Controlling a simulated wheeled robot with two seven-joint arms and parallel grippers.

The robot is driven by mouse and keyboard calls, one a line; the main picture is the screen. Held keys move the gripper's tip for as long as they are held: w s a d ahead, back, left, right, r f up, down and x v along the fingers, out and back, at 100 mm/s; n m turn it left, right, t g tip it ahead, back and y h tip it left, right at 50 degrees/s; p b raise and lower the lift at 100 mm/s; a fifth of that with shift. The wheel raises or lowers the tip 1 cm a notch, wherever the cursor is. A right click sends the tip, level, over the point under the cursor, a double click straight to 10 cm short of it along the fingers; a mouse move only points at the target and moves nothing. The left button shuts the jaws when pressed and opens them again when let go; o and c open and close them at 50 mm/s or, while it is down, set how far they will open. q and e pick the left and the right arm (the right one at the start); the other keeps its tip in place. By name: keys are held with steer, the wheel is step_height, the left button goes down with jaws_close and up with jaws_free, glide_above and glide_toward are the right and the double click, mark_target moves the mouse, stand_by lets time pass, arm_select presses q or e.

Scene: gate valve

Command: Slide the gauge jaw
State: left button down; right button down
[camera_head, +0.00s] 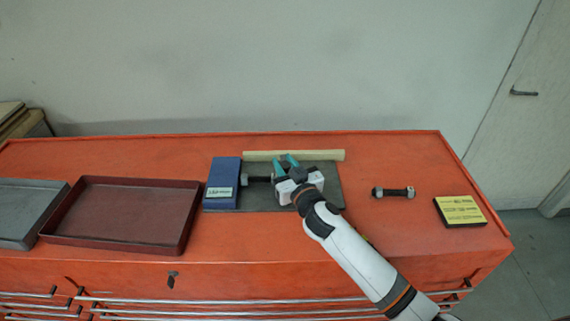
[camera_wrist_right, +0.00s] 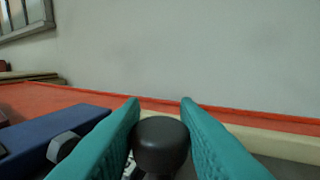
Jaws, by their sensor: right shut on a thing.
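The gauge lies on a dark grey plate (camera_head: 225,205) in the head view. A blue block (camera_head: 223,177) with a small white label forms its left part, and a dark bolt-like piece (camera_head: 257,179) shows just right of the block. My right gripper (camera_head: 286,162), with teal fingers, is over the plate to the right of this piece. In the wrist view its fingers stand on either side of a round black knob (camera_wrist_right: 160,140) and are shut on it. The gripper hides most of what lies beneath. My left gripper is not in view.
A dark red tray (camera_head: 125,182) and a grey tray (camera_head: 33,187) are at the left. A pale bar (camera_head: 320,155) lies behind the plate. A bolt (camera_head: 393,192) and a yellow-topped block (camera_head: 460,210) lie to the right, with bare orange top between.

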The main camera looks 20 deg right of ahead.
steer(key=d, duration=0.2)
steer(key=s+d, duration=0.1)
steer(key=d, duration=0.2)
steer(key=s+d+p, duration=0.1)
steer(key=d, duration=0.2)
steer(key=shift+s+d, duration=0.1)
steer(key=c, duration=1.4)
jaws_free()
steer(key=shift+o, duration=1.4)
steer(key=shift+d, duration=0.2)
steer(key=shift+a, duration=0.1)
